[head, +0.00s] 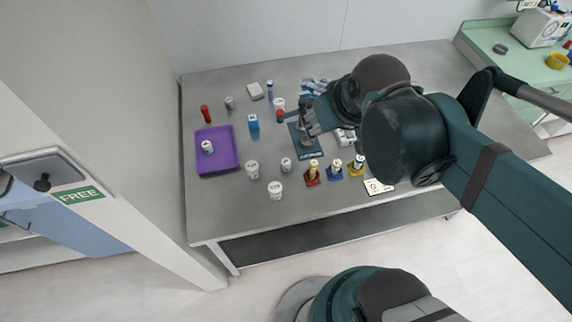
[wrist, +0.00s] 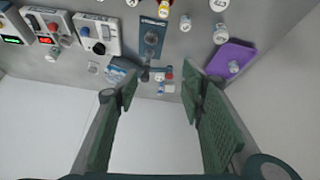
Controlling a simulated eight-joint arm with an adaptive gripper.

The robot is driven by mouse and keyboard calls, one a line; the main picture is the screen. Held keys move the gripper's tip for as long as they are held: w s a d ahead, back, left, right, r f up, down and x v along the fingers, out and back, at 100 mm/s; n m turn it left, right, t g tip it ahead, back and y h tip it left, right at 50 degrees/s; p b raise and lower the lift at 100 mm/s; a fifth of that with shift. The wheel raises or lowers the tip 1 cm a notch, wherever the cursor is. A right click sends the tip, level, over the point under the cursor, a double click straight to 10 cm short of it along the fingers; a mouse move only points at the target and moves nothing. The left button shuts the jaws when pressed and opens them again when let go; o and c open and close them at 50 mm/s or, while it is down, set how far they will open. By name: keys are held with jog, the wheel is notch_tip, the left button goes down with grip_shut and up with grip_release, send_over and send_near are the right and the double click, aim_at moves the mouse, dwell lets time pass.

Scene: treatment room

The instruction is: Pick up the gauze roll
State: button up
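Several small white cylinders with dark labels stand on the grey metal table (head: 225,215). One white cylinder (head: 275,190) is near the front edge, another (head: 252,170) is just behind it, and another (head: 207,147) is in the purple tray. I cannot tell which is the gauze roll; the labels are too small to read. My gripper (wrist: 160,92) is open, its two green fingers apart with nothing held between them. In the head view my gripper is above the middle of the table, partly hidden by my own arm.
The purple tray (head: 217,168) lies at the left. Coloured-base bottles (head: 312,172) stand near the front. The left front is clear.

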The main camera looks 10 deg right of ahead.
jog(key=w+a+f+n+g, duration=0.3)
jog(key=w+f+n, duration=0.4)
jog(key=f+n, duration=0.15)
jog(key=n+g+b, duration=0.2)
jog(key=n+g, duration=0.1)
jog(key=n, duration=0.3)
send_over(286, 162)
jog(key=f, duration=1.3)
jog(key=shift+w+d, duration=0.1)
jog(key=shift+d, duration=0.1)
jog(key=shift+a+f+n, duration=0.1)
jog(key=shift+f+n, duration=0.15)
jog(key=shift+f, duration=0.2)
jog(key=shift+f, duration=0.1)
jog(key=shift+f, duration=1.2)
jog(key=shift+a+f+b, duration=0.15)
jog(key=shift+f+b, duration=0.45)
jog(key=shift+f, duration=2)
jog(key=shift+c, duration=0.2)
jog(key=c, duration=0.8)
